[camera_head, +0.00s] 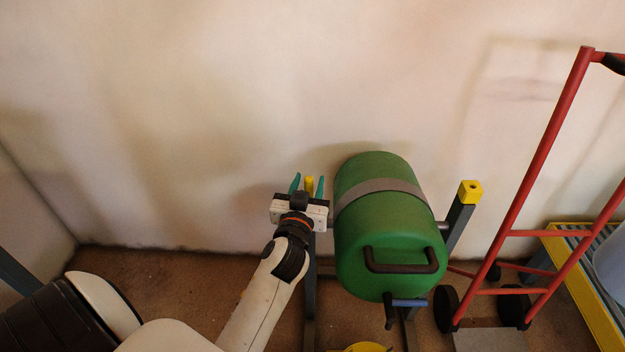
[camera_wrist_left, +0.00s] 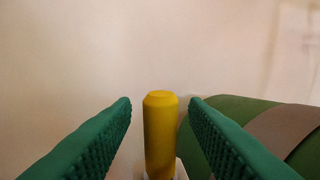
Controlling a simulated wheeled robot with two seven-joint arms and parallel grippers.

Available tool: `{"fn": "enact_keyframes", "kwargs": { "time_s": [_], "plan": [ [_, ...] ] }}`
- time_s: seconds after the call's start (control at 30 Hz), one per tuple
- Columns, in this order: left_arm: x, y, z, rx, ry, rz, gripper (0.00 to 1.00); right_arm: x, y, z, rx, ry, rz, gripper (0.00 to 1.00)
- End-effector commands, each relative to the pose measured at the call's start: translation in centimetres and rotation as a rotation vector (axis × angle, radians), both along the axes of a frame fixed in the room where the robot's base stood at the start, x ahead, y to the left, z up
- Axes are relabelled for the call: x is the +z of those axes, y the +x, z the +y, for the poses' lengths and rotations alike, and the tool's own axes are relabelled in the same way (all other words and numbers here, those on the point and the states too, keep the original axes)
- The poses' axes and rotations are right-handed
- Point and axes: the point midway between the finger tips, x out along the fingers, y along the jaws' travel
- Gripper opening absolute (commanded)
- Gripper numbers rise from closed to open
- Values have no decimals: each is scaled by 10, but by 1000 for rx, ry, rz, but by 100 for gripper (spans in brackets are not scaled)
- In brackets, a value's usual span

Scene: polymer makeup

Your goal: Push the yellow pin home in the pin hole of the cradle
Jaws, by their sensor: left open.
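The yellow pin (camera_head: 309,185) stands upright by the left post of the dark grey cradle (camera_head: 311,285). In the left wrist view the yellow pin (camera_wrist_left: 160,132) is between my two green fingers, with a gap on each side. My left gripper (camera_head: 308,179) is open around it, fingers pointing away from me. A pale part shows at the pin's foot in the wrist view. The pin hole and how deep the pin sits are hidden. My right gripper is not in view.
A green drum (camera_head: 385,225) with a grey band lies in the cradle, close to the right of my left gripper. The right post has a yellow cap (camera_head: 470,192) with a hole. A red hand truck (camera_head: 525,190) stands further right. A pale wall is behind.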

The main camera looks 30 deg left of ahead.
Motion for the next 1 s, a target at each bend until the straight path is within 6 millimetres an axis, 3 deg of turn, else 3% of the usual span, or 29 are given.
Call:
{"fn": "enact_keyframes", "kwargs": {
  "time_s": [0.33, 0.57, 0.83, 1.0],
  "plan": [
    [0, -2, -1, 2, 0, 1, 39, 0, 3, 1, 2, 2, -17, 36],
    [0, -2, -1, 2, 0, 1, 1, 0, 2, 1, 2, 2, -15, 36],
    [1, -2, -1, 2, 0, 1, 0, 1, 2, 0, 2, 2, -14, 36],
    [22, -2, -1, 2, 0, -3, 0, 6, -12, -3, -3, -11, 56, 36]
  ]
}}
